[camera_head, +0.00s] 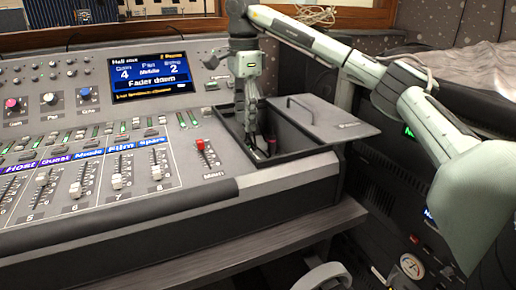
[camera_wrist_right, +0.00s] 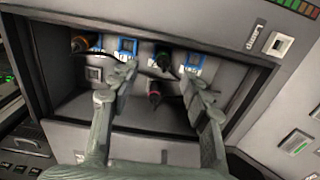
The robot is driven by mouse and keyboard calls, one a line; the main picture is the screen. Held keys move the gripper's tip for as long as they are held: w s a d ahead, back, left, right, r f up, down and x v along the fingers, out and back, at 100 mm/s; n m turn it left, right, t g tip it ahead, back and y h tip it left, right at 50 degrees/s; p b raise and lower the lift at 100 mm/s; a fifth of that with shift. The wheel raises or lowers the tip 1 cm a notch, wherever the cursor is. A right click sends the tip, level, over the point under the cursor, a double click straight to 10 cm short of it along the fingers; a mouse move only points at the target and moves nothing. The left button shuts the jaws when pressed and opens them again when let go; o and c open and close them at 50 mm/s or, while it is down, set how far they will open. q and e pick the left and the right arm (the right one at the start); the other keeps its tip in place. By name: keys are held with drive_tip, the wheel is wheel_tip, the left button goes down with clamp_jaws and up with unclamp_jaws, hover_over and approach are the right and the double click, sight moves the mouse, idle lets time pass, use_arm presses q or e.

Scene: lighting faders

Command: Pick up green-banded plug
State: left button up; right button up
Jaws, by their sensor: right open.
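The green-banded plug (camera_wrist_right: 163,60) sits near the back wall of an open recessed compartment in the wrist view. It shows between my two fingers and beyond their tips. My right gripper (camera_wrist_right: 155,80) is open, with one finger on each side and nothing held. In the head view my right gripper (camera_head: 256,143) points down into the compartment of the mixing console. The green-banded plug cannot be made out there. My left gripper is not in view.
A pink-banded plug (camera_wrist_right: 154,92) stands nearer, also between the fingers. An orange-banded plug (camera_wrist_right: 80,44) is at the left of the compartment. The compartment walls are close around. A lid with a handle (camera_head: 318,118) lies to the right. Console faders (camera_head: 117,181) are at left.

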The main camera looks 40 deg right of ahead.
sight(247, 140)
drive_tip(key=f, duration=0.8)
drive_tip(key=shift+w+d, duration=0.25)
drive_tip(key=shift+d, duration=0.15)
drive_tip(key=shift+c, duration=0.4)
clamp_jaws()
